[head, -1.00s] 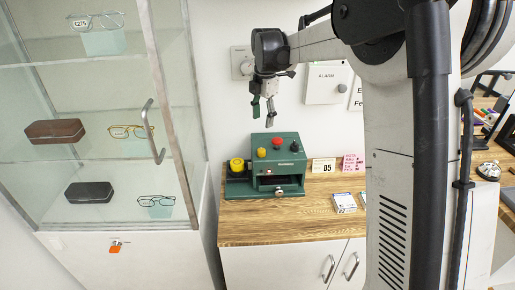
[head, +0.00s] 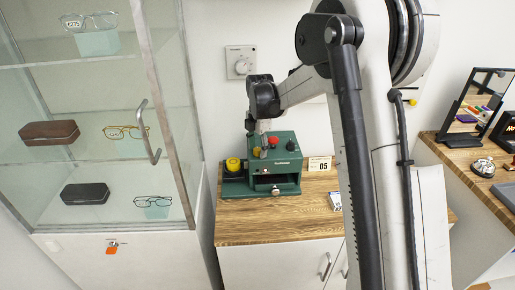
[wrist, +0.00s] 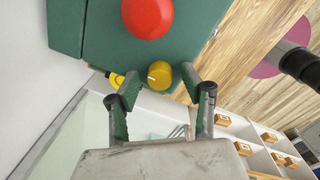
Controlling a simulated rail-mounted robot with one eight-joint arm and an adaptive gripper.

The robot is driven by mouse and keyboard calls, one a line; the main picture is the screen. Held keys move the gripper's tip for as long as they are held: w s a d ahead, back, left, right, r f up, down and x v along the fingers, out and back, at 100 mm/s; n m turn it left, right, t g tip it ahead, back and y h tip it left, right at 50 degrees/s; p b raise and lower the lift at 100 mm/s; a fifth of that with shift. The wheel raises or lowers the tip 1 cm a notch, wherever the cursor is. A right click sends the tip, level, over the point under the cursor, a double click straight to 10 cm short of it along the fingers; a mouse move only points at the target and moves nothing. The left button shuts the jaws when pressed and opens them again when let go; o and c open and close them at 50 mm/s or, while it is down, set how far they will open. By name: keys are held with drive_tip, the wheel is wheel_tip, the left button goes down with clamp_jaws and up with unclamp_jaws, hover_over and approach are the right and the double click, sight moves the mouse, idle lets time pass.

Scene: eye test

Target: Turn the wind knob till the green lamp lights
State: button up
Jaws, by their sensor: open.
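The green machine (head: 262,185) stands on the wooden counter. On its top are a small yellow knob (head: 257,151), a red button (head: 273,141) and a black knob (head: 291,146). A larger yellow part (head: 233,164) is at its left. No label marks which is the wind knob, and I see no lit green lamp. My gripper (head: 262,143) is open, low over the machine's top. In the wrist view, my gripper's fingers (wrist: 158,84) are on either side of the small yellow knob (wrist: 159,75); I cannot tell whether they touch it. The red button (wrist: 147,14) is just beyond.
A glass cabinet (head: 108,115) with glasses and cases stands close on the left. A dial plate (head: 241,62) is on the wall behind. A D5 card (head: 319,164) stands right of the machine. A mirror (head: 474,108) and bell (head: 483,167) are on the right-hand counter.

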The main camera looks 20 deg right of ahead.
clamp_jaws()
idle(0.3)
drive_tip(key=shift+m, duration=0.3)
